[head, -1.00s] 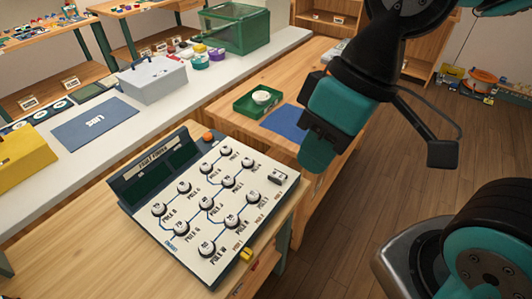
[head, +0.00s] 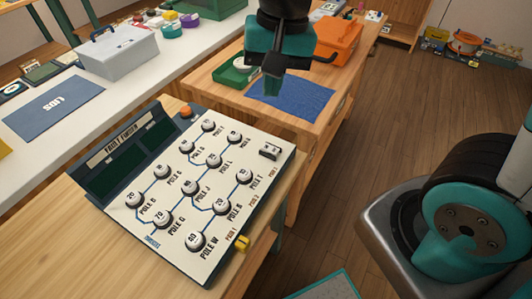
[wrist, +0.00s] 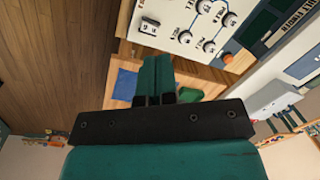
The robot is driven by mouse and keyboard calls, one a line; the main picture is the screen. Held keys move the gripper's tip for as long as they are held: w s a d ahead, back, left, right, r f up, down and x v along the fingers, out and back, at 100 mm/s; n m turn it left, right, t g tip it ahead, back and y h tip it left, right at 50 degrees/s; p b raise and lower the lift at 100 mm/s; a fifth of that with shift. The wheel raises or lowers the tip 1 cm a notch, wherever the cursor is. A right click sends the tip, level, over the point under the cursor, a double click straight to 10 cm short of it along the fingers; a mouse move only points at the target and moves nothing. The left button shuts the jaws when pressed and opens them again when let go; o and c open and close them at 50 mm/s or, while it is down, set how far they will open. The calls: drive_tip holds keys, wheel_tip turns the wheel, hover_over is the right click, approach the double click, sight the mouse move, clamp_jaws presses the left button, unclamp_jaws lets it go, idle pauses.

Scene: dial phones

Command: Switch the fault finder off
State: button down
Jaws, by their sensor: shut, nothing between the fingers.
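The fault finder (head: 207,249) is a sloped cream panel with a dark blue frame on the near wooden bench, carrying several round numbered knobs joined by blue lines. A small black-and-white switch (head: 270,152) sits near its right edge, and it also shows in the wrist view (wrist: 149,27). I cannot tell the switch's position.
A blue mat (head: 295,97), a green tray (head: 232,78) and an orange case (head: 330,40) are on the wooden bench behind. A grey box (head: 118,52) stands on the pale counter at left.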

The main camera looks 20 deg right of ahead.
sight(267, 147)
drive_tip(key=w+d+f+m+h+b, duration=0.1)
drive_tip(key=w+f+m+b, duration=0.1)
drive_tip(key=w+f+m, duration=0.4)
drive_tip(key=shift+d+f+m+h, duration=0.3)
drive_tip(key=shift+d+f+m, duration=0.1)
drive_tip(key=shift+f, duration=0.3)
drive_tip(key=shift+w+f, duration=0.1)
wheel_tip(267, 147, down, 14)
drive_tip(key=shift+r, duration=0.1)
drive_tip(key=shift+d, duration=0.1)
